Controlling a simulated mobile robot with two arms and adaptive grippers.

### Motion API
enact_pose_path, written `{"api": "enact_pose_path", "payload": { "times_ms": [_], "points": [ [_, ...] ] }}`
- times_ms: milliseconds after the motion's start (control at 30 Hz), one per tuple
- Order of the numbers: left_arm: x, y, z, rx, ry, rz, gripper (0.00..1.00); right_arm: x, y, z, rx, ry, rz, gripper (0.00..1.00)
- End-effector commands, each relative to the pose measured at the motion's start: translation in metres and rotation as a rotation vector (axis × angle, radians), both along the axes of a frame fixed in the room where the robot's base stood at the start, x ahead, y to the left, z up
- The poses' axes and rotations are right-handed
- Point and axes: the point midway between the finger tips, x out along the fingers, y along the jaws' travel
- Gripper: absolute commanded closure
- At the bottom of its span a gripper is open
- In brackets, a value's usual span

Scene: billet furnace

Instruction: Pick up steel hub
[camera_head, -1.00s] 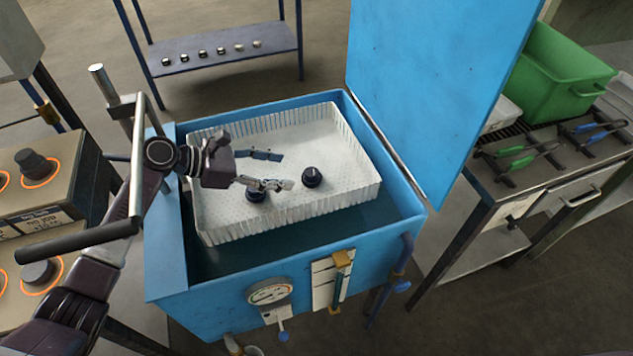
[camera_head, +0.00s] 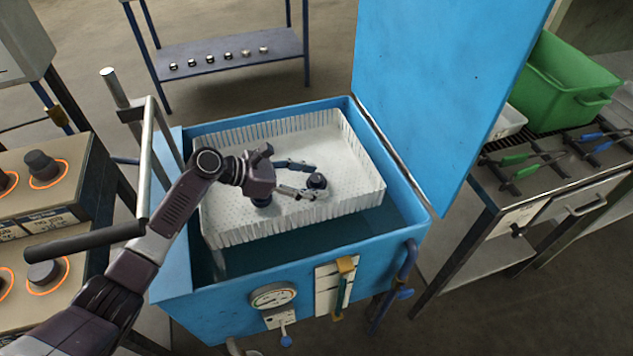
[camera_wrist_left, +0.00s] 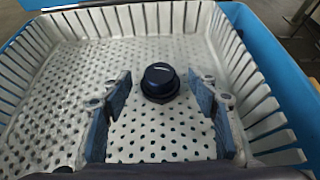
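A dark steel hub (camera_head: 317,181) sits upright on the floor of the white perforated basket (camera_head: 222,222), inside the blue tank. It also shows in the left wrist view (camera_wrist_left: 160,82), near the centre. My left gripper (camera_head: 309,179) is open, with its two blue-padded fingers reaching toward this hub. In the left wrist view its fingers (camera_wrist_left: 161,112) stand wide apart on either side, with the hub between and a little beyond them. My right gripper is not in view.
The blue tank (camera_head: 230,310) has its lid (camera_head: 450,90) raised at the right. A bench with tongs and a green crate (camera_head: 565,80) stands at the right. Several small parts line a shelf (camera_head: 230,72) behind. A control box (camera_head: 40,200) is at the left.

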Motion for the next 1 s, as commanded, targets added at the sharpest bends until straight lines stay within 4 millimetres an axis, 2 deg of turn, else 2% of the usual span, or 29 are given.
{"api": "enact_pose_path", "payload": {
  "times_ms": [67, 467, 767, 867, 1000],
  "points": [
    [0.000, 0.000, 0.000, 0.000, 0.000, 0.000, 0.57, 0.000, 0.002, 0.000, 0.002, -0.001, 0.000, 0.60],
    [0.000, 0.000, 0.000, 0.000, 0.000, 0.000, 1.00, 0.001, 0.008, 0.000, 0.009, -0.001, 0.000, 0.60],
    [0.001, 0.000, 0.006, -0.003, -0.003, 0.000, 1.00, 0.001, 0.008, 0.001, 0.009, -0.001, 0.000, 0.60],
    [0.001, 0.000, 0.018, -0.004, -0.007, -0.001, 1.00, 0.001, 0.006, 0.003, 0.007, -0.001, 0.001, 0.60],
    [0.001, 0.000, 0.045, -0.004, -0.008, 0.000, 1.00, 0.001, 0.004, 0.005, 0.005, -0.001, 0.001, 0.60]
  ]
}}
